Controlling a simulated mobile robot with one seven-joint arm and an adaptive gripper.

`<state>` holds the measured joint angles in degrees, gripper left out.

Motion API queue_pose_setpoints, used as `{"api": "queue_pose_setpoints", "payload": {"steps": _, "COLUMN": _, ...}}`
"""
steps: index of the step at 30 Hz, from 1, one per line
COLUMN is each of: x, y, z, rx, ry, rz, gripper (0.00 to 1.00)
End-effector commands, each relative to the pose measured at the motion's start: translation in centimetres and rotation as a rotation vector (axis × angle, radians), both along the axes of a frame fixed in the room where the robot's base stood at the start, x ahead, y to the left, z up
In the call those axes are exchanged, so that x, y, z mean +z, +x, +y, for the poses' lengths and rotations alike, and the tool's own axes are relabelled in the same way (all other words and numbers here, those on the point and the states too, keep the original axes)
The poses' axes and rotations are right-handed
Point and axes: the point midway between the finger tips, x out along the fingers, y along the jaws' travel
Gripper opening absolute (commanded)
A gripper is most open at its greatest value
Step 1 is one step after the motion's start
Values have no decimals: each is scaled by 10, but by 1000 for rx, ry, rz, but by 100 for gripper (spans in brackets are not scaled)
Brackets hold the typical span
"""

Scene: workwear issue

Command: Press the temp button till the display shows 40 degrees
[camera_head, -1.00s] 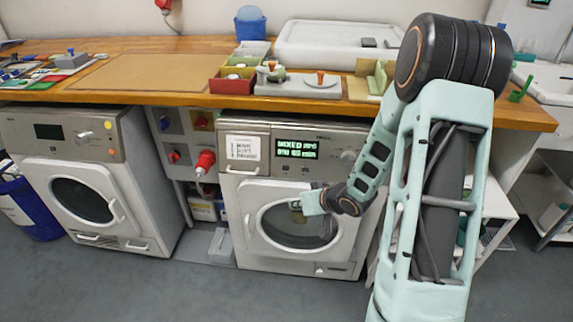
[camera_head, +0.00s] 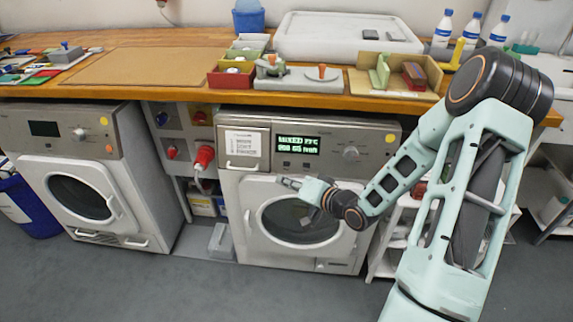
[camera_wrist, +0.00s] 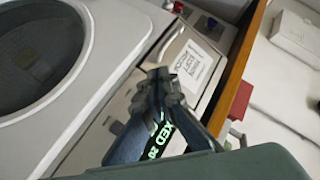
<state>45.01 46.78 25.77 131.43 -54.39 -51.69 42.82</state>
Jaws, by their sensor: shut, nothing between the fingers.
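The washing machine (camera_head: 300,225) with the lit display stands under the bench in the middle. Its display (camera_head: 298,144) shows green text that begins with MIXED; the temperature digits are too blurred to read surely in the head view. In the wrist view part of the display (camera_wrist: 160,140) shows behind the fingers, partly hidden by them. My gripper (camera_head: 286,182) is shut and empty, in front of the door's upper part, below the display. Its fingertips also show in the wrist view (camera_wrist: 160,75).
A round knob (camera_head: 350,153) sits right of the display, and a labelled drawer (camera_head: 243,146) left of it. A second machine (camera_head: 75,190) with a dark display stands at the left. The wooden bench (camera_head: 150,92) overhangs the panel. A red socket (camera_head: 204,157) sits between the machines.

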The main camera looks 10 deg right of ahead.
Motion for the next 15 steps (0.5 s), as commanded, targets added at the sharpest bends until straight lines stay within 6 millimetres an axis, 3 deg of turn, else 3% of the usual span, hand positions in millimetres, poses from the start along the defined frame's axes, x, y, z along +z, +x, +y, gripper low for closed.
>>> {"api": "queue_pose_setpoints", "payload": {"steps": 15, "x": -20, "y": 59, "z": -19, "rx": 0, "ry": -1, "rz": 0, "gripper": 0}}
